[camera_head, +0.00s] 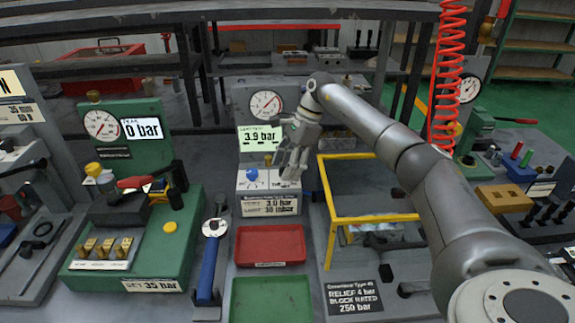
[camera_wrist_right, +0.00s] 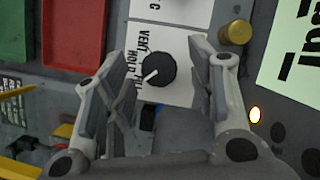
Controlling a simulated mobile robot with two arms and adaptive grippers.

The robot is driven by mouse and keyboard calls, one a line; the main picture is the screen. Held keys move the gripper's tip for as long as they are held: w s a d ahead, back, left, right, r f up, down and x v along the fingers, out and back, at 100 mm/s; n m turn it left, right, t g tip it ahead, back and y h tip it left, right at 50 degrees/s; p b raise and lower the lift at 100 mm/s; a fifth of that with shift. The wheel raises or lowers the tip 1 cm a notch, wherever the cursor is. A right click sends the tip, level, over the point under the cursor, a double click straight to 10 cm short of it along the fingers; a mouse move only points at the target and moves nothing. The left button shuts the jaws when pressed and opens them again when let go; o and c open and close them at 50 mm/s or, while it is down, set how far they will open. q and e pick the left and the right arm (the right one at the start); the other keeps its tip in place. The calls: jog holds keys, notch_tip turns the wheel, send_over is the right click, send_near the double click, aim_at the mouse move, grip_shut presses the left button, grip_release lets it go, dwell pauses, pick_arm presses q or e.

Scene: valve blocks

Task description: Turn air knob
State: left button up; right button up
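The air knob (camera_wrist_right: 159,69) is a round black knob with a white pointer, on a white plate marked VENT, HOLD and FILL in the right wrist view. Its pointer slants toward the FILL end of the lettering. My right gripper (camera_wrist_right: 152,62) is open, with one finger on each side of the knob and visible gaps. It holds nothing. In the head view my right gripper (camera_head: 290,165) hangs over the right part of the white-topped box (camera_head: 255,205) and hides the black knob. The display (camera_head: 261,138) behind reads 3.9 bar, below a round gauge (camera_head: 265,104). My left gripper is not in view.
A blue knob (camera_head: 252,175) sits on the same box, left of the gripper. A yellow frame (camera_head: 328,215) stands close on the right. A red tray (camera_head: 271,245) and a green tray (camera_head: 271,298) lie in front. A green test bench (camera_head: 180,240) stands left.

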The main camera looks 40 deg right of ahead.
jog(key=shift+r, duration=0.1)
jog(key=w+v, duration=0.1)
jog(key=v, duration=1)
jog(key=shift+s+d+r, duration=0.25)
jog(key=shift+s+r, duration=0.1)
jog(key=shift+s, duration=0.15)
